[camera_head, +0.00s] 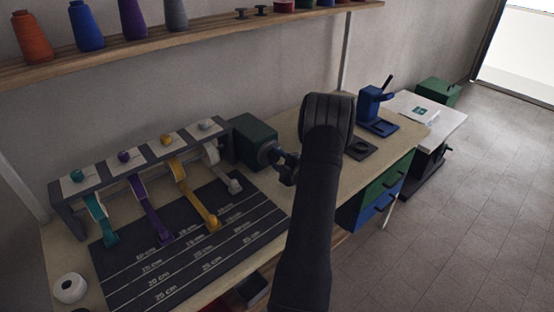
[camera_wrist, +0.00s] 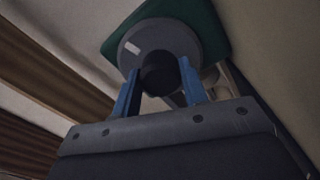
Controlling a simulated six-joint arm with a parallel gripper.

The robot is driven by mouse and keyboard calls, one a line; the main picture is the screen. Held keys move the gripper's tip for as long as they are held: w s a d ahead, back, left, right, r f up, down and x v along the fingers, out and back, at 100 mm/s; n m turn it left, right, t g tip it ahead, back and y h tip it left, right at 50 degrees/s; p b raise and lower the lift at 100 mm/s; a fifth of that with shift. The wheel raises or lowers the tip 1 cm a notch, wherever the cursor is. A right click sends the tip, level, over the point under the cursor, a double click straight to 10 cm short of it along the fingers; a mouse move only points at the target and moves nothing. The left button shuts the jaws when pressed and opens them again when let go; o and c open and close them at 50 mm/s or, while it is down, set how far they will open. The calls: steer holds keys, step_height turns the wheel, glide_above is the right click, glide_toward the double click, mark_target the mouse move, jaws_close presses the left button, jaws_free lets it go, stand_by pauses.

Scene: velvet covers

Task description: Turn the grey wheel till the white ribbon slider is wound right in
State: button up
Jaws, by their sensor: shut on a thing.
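The grey wheel (camera_wrist: 192,42) is a round disc with a small pale mark, on the face of a green box (camera_head: 253,139). In the head view the wheel (camera_head: 267,153) is partly hidden by my gripper (camera_head: 287,166). In the wrist view the blue fingers of my gripper (camera_wrist: 160,80) are on both sides of the wheel's dark central knob (camera_wrist: 160,77), shut on it. The white ribbon slider (camera_head: 235,186) lies at the top edge of the dark measuring mat, a short way out from the white ribbon's spool (camera_head: 211,153).
Teal (camera_head: 97,218), purple (camera_head: 149,217) and yellow (camera_head: 197,205) ribbons reach further over the mat (camera_head: 160,272). A grey rack (camera_head: 68,214) stands behind them. A blue device (camera_head: 371,108) stands on the bench right of my arm. A shelf with thread cones runs above.

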steer(key=o, duration=1)
steer(key=shift+c, duration=0.2)
steer(key=v, duration=1.7)
steer(key=shift+s+d, duration=0.15)
steer(key=shift+s, duration=0.05)
